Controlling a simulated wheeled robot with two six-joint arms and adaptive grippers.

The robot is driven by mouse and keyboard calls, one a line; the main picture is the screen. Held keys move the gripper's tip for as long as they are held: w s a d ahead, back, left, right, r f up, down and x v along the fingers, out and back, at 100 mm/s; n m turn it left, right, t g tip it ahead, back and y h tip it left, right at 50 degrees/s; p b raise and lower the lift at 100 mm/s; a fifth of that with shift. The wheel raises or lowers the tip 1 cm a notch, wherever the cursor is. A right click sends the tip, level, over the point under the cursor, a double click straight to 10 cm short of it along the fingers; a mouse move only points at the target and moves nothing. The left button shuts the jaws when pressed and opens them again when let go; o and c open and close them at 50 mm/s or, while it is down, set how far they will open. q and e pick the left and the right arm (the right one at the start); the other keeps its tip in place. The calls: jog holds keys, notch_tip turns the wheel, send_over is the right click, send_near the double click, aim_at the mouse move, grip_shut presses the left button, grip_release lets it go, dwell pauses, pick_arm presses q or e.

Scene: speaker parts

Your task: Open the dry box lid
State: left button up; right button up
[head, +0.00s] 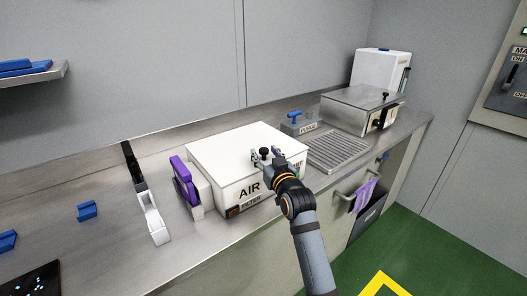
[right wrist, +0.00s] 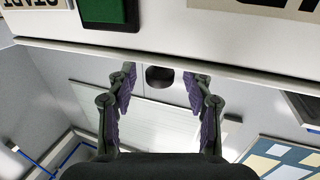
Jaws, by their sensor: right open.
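A white box (head: 217,150) marked AIR and FILTER stands on the counter with its flat lid closed. A black knob (head: 264,151) stands near the lid's front right edge. My right gripper (head: 266,155) is open over this part of the lid, its arm coming from the lower right. In the right wrist view, the dark knob (right wrist: 160,77) lies between the two purple-padded fingers, with gaps on both sides. Contact cannot be seen. The box's white front (right wrist: 190,42) fills the top of that view. My left gripper is out of view.
Right of the box are a ribbed metal tray (head: 338,150) and a steel box (head: 360,108) with a black knob. Left are a purple-and-white part (head: 185,182), a black-and-white stand (head: 153,220) and small blue parts (head: 87,210). Bare counter lies between them.

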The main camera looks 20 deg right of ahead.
jog(key=shift+w, duration=0.9)
grip_shut()
